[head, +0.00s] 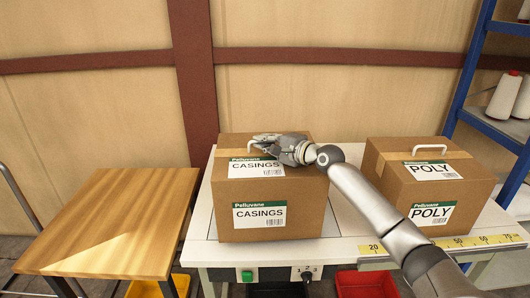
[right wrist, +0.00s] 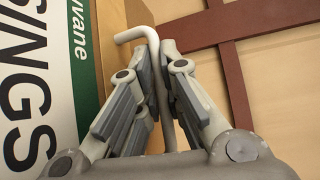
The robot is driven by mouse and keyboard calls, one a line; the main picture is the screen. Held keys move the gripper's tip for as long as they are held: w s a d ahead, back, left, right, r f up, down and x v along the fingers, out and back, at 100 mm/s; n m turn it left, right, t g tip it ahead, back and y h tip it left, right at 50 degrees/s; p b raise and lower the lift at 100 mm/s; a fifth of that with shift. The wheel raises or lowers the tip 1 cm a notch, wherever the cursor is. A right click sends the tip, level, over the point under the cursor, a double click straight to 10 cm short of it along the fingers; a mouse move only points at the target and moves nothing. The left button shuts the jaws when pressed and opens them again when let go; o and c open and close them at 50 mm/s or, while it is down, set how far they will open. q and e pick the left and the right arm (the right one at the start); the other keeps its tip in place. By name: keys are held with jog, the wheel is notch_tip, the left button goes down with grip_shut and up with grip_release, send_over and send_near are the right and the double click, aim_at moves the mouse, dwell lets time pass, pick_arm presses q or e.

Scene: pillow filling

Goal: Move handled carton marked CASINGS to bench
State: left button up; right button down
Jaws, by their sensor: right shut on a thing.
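The brown carton marked CASINGS (head: 305,205) is upright on the white table, with labels on its front and top. In the right wrist view its labelled face (right wrist: 30,90) fills the left side. My right gripper (head: 264,143) lies over the carton's top. In the right wrist view my right gripper (right wrist: 160,70) is shut on the carton's white bar handle (right wrist: 135,34). In the head view the gripper covers most of that handle. A wooden-topped bench (head: 110,220) stands to the left, its top bare. My left gripper is not in view.
A second carton marked POLY (head: 385,160), with a white handle, stands right of the CASINGS carton on the white table (head: 330,250). A narrow gap separates table and bench. A blue shelf (head: 468,75) with spools is at right. Yellow and red bins sit below.

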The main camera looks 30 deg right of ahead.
jog(key=s+a+r+b, duration=0.2)
jog(key=s+a+r, duration=0.5)
jog(key=s+r, duration=0.4)
jog(key=shift+s+a, duration=0.25)
jog(key=shift+s, duration=0.25)
jog(key=shift+r, duration=0.1)
